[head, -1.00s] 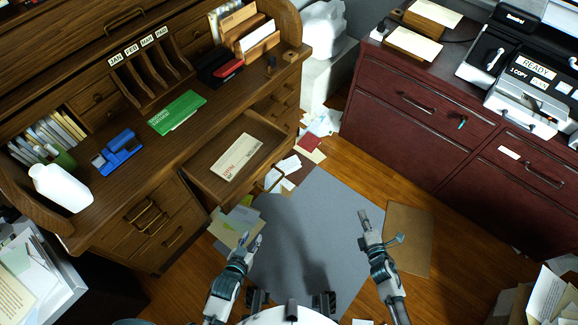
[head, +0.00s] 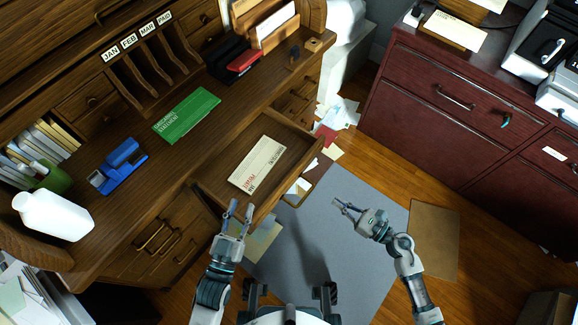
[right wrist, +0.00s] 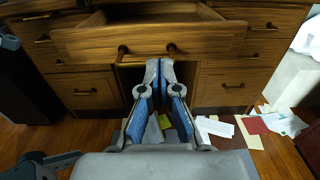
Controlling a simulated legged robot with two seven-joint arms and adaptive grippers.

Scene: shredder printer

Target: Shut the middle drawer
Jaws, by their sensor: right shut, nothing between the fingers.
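The middle drawer (head: 209,201) of the brown wooden desk is pulled out, with a cream envelope (head: 257,164) lying inside.
A dark red cabinet (head: 432,123) stands at the right. Papers (head: 338,113) lie on the floor beside the desk. The grey mat (head: 352,226) is mostly clear.

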